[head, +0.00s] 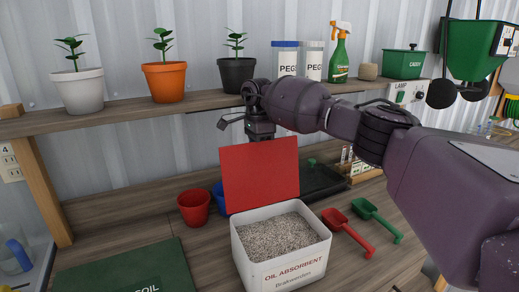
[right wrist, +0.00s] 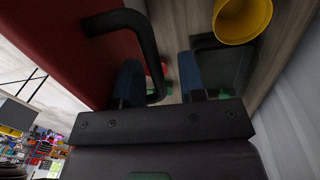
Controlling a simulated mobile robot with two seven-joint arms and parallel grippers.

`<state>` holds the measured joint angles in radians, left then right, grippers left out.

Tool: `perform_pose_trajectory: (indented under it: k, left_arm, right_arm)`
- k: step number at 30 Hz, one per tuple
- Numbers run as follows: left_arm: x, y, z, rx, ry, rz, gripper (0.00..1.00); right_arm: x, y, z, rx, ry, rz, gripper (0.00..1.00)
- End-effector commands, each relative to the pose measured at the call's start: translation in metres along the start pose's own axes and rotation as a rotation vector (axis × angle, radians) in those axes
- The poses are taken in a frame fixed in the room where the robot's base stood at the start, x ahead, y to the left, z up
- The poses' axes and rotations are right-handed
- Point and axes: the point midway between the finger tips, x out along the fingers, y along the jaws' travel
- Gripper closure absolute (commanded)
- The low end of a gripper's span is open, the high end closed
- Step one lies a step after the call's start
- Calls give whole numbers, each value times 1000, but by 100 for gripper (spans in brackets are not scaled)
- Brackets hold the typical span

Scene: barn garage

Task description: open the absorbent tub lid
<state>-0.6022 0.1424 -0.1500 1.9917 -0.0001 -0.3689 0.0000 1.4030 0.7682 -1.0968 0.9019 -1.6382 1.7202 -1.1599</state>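The absorbent tub (head: 283,270) is a white box labelled OIL ABSORBENT, filled with grey granules, on the bench. Its red lid (head: 260,175) stands up, tilted open, along the tub's back edge. My right arm reaches in from the right over the bench, and my right gripper (head: 262,130) is just behind the lid's top; its fingertips are hidden there. In the right wrist view, the lid (right wrist: 45,50) carries a black handle (right wrist: 148,50). My open right gripper (right wrist: 163,78) has its left finger by the handle, with a gap to the other finger. My left gripper is out of view.
A red cup (head: 194,207) and a blue cup (head: 218,198) stand left of the lid. Red (head: 350,233) and green (head: 376,219) scoops lie to the right. A shelf (head: 120,120) with pots and jars runs behind. A yellow cup (right wrist: 242,18) is near the gripper.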

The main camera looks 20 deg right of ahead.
Motion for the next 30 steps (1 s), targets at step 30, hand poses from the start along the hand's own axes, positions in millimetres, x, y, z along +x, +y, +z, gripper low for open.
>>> perform_pose_trajectory:
  k: [30]
  left_arm:
    - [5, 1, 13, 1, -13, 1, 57]
  right_arm:
    - [-104, 0, -1, 3, 0, -3, 62]
